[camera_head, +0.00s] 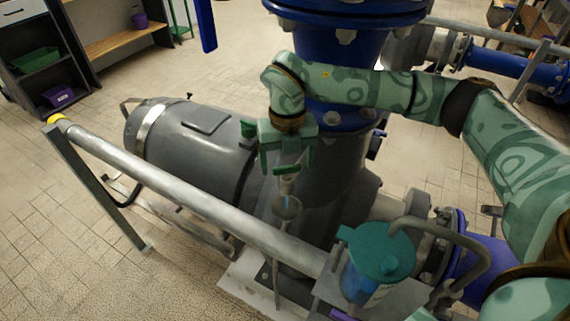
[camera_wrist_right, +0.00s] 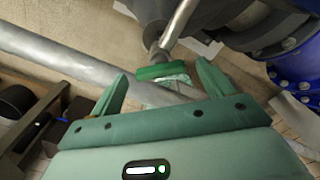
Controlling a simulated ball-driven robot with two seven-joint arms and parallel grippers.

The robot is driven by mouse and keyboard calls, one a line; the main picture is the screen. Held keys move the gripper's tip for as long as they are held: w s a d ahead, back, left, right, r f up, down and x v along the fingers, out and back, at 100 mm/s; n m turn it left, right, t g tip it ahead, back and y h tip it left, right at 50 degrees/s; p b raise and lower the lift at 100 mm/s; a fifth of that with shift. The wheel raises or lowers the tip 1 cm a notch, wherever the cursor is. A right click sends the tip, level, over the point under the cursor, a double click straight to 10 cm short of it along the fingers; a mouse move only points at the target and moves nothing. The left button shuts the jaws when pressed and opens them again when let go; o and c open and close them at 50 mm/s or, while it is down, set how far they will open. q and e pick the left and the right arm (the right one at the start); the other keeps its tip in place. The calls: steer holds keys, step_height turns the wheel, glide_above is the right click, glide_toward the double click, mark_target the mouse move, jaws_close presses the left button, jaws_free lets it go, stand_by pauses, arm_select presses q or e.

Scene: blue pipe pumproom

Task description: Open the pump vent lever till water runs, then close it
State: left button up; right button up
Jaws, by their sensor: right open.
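The pump is a dark grey machine with a rounded motor (camera_head: 190,145) and blue flanged pipework (camera_head: 345,60). A small green lever (camera_head: 290,169) sits on a thin vent fitting beside the grey pump column; it also shows in the wrist view (camera_wrist_right: 162,71). My right gripper (camera_head: 288,160) points down at the lever. In the wrist view its open fingers (camera_wrist_right: 163,82) stand either side of the green lever, without visibly closing on it. A small cup or funnel (camera_head: 287,207) is below the fitting. A faint bluish patch shows above it; I cannot tell if it is water. My left gripper is out of view.
A grey pipe rail (camera_head: 190,195) with a yellow end crosses in front of the pump, close under my right gripper. A teal-lidded container (camera_head: 378,252) stands at lower right. A dark shelf (camera_head: 45,70) with bins is at far left. Tiled floor is clear at left.

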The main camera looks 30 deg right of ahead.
steer(key=shift+f, duration=0.45)
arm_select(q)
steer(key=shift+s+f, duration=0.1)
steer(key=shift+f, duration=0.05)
arm_select(e)
steer(key=shift+r, duration=0.1)
steer(key=c, duration=1)
steer(key=shift+s+r+m+p, duration=0.1)
steer(key=shift+r+m+p, duration=0.25)
steer(key=shift+p, duration=0.5)
steer(key=m+p, duration=0.5)
steer(key=p, duration=0.1)
steer(key=shift+p, duration=0.4)
arm_select(q)
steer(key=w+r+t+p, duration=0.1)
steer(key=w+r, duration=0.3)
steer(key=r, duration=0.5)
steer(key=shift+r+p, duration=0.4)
steer(key=shift+p, duration=0.25)
arm_select(e)
steer(key=shift+f+m, duration=0.3)
steer(key=shift+m, duration=1.05)
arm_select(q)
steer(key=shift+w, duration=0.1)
arm_select(e)
steer(key=shift+o, duration=0.2)
